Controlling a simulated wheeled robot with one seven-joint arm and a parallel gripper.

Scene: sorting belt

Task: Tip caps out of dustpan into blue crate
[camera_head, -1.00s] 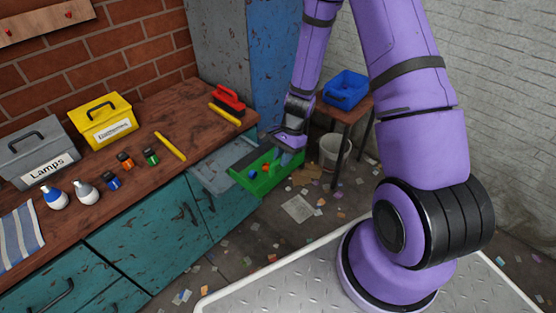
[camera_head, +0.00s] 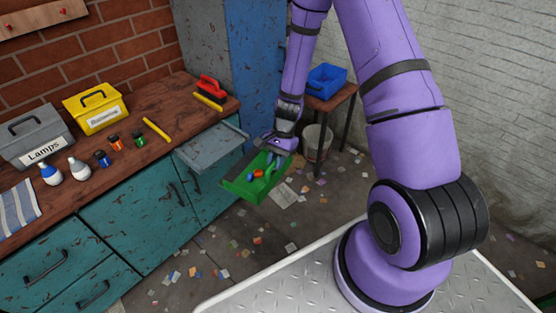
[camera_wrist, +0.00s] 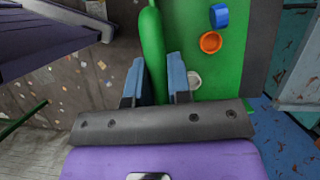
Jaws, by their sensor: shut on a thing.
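My gripper (camera_head: 277,150) is shut on the handle of the green dustpan (camera_head: 248,189) and holds it in the air in front of the teal cabinet. In the wrist view my gripper (camera_wrist: 162,80) has its blue finger pads on both sides of the green handle (camera_wrist: 152,45). In the pan lie a blue cap (camera_wrist: 219,15), an orange cap (camera_wrist: 211,42) and a whitish cap (camera_wrist: 194,80), partly hidden by a finger. The blue crate (camera_head: 327,78) stands on a small wooden table behind and right of my gripper; its inside is mostly hidden.
The wooden bench (camera_head: 130,165) runs along the left with toolboxes, bottles and small jars. A red-handled brush (camera_head: 211,88) lies at its far end. A blue cabinet (camera_head: 262,60) stands behind. A whitish bucket (camera_head: 316,143) is beside the small table (camera_head: 335,98). Litter covers the floor.

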